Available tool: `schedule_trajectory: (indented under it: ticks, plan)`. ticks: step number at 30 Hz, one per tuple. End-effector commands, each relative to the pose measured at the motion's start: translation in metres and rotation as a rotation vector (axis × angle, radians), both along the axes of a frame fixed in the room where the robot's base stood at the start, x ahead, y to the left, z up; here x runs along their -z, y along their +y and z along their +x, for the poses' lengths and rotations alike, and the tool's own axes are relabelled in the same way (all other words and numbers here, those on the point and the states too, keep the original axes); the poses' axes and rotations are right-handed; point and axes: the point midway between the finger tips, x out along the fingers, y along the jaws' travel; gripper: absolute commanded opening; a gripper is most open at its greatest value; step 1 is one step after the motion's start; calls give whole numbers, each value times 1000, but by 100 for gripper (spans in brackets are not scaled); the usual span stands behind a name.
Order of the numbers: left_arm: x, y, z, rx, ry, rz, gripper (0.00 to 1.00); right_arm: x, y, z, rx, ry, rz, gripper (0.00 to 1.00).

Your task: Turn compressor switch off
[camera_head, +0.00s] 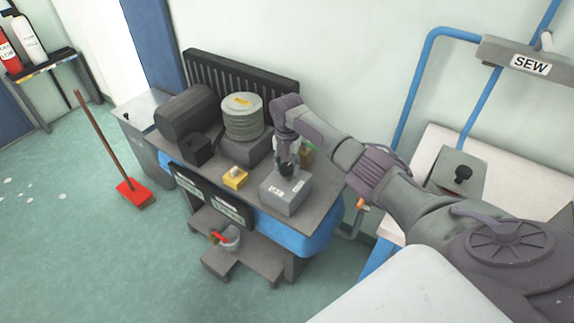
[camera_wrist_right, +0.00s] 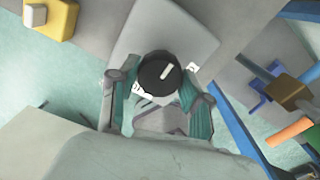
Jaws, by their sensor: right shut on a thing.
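The compressor switch is a grey box (camera_head: 286,194) on the right end of the compressor's top. Its black knob (camera_wrist_right: 158,73) with a white mark shows in the right wrist view, on the box's grey face. My right gripper (camera_head: 287,170) reaches down onto the box from above. In the right wrist view its fingers (camera_wrist_right: 158,90) stand on either side of the knob and are shut on it. The gripper hides most of the knob in the head view. White labels on the box are partly covered by the fingers in the wrist view. My left gripper is not in view.
A yellow box (camera_head: 235,178) stands left of the switch box. A ribbed cylinder (camera_head: 243,118) and a dark motor (camera_head: 186,108) stand behind. A white table (camera_head: 480,160) with a second black-knobbed box (camera_head: 459,175) is at right. A red broom (camera_head: 134,193) stands left on open floor.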

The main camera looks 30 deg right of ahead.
Motion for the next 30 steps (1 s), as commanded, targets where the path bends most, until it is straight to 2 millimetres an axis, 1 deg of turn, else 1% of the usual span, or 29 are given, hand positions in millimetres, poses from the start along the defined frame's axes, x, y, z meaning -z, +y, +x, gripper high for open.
schedule_trajectory:
  ticks: [3,4,8,17,20,23,30]
  plan:
    - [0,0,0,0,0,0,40,-1,0,1,-3,-1,0,13]
    - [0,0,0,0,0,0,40,-1,0,1,-3,-1,0,51]
    - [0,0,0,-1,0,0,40,-1,0,0,-2,-1,0,73]
    - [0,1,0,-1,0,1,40,-1,0,0,0,-1,-1,73]
    - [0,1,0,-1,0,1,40,-6,0,1,-1,-3,0,73]
    - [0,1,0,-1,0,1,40,-20,0,1,-1,-5,0,73]
    - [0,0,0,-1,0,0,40,-72,0,1,-1,-5,-2,73]
